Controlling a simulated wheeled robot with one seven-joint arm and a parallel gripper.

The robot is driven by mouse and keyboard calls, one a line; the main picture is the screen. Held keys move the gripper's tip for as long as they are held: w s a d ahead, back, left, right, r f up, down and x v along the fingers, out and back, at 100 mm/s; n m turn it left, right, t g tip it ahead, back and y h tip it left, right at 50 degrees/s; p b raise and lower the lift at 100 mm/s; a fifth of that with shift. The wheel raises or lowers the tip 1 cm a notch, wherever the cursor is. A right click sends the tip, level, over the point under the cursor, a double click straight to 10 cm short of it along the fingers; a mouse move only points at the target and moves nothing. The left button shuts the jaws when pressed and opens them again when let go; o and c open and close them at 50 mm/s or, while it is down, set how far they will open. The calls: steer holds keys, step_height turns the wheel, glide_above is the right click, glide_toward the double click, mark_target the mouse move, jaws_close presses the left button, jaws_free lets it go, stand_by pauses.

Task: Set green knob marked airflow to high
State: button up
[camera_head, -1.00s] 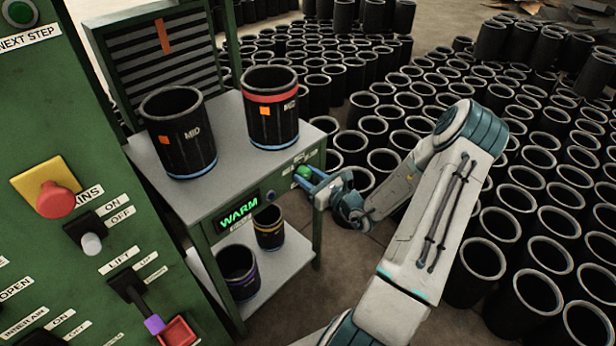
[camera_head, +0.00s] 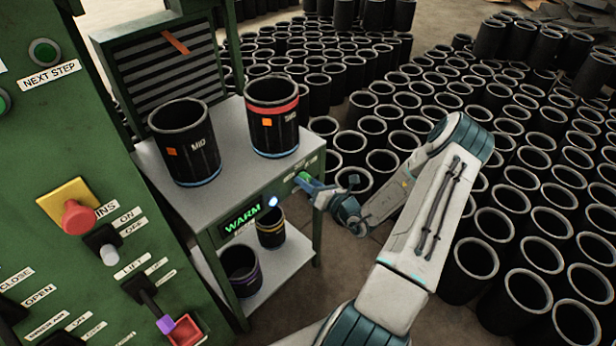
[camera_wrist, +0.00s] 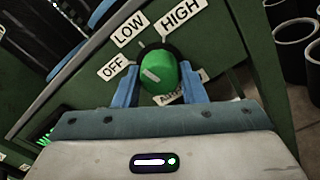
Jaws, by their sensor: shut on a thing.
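The green airflow knob (camera_wrist: 163,75) sits on the front of the green-framed table. It has a pale mark on its face; I cannot tell which label the mark points at. White labels OFF (camera_wrist: 113,68), LOW (camera_wrist: 128,29) and HIGH (camera_wrist: 181,17) fan around it. The airflow label below is partly hidden. My gripper (camera_wrist: 165,88) is shut on the knob, with one blue finger on each side. In the head view my gripper (camera_head: 308,186) is at the right end of the table front, and the knob (camera_head: 303,177) is mostly covered.
A lit WARM display (camera_head: 242,219) and a blue light (camera_head: 273,202) are left of the knob. Black sleeves (camera_head: 185,145) stand on the table (camera_head: 222,190) and its lower shelf. The green control panel (camera_head: 60,150) is at left. Many sleeves crowd the floor at right.

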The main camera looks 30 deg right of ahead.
steer(key=m+p, duration=0.5)
steer(key=m, duration=0.6)
steer(key=shift+r+p, duration=0.1)
steer(key=shift+p, duration=0.3)
steer(key=shift+m, duration=0.3)
steer(key=o, duration=1)
steer(key=shift+s, duration=0.1)
steer(key=b+v, duration=0.1)
steer(key=v, duration=1.2)
steer(key=shift+s, duration=0.3)
